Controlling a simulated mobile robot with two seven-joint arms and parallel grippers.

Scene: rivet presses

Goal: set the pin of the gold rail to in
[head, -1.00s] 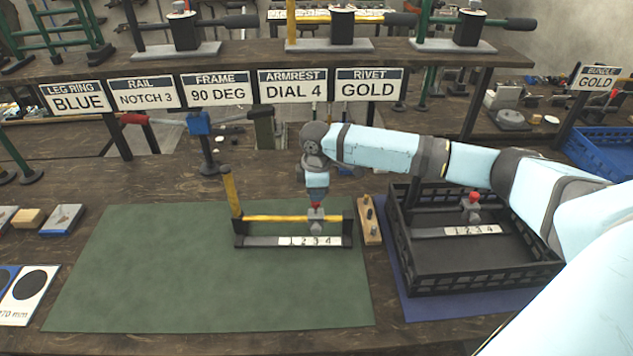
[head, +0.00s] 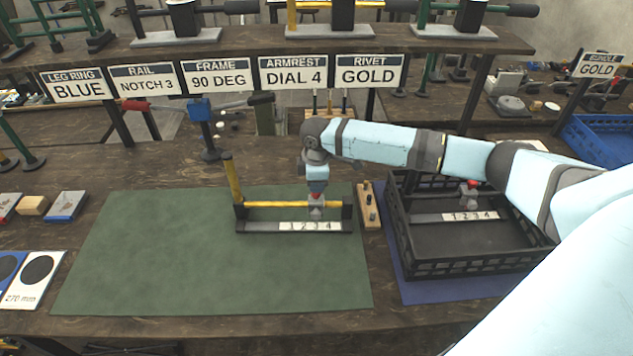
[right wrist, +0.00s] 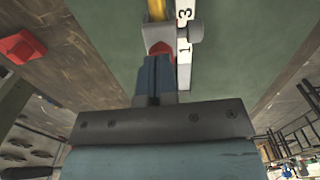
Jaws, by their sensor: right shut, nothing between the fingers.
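The gold rail (head: 280,204) lies on the green mat, with a yellow bar, an upright yellow post at its left end and a strip marked 1 to 4 (head: 310,226) in front. A grey slider (head: 317,213) sits on the bar near the right end. Its red pin top (right wrist: 160,48) shows in the right wrist view, just past the fingertips. My right gripper (head: 317,188) is shut and empty, pointing down right above the pin. Its tips (right wrist: 156,62) look very near or touching the pin; I cannot tell which. The pin's depth is hidden. My left gripper is out of view.
A wooden block with dark pegs (head: 368,206) stands just right of the rail. A black crate (head: 470,263) further right holds another rail with a red-topped slider (head: 470,190). Signs (head: 368,77) hang behind. The green mat (head: 180,270) is clear at left.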

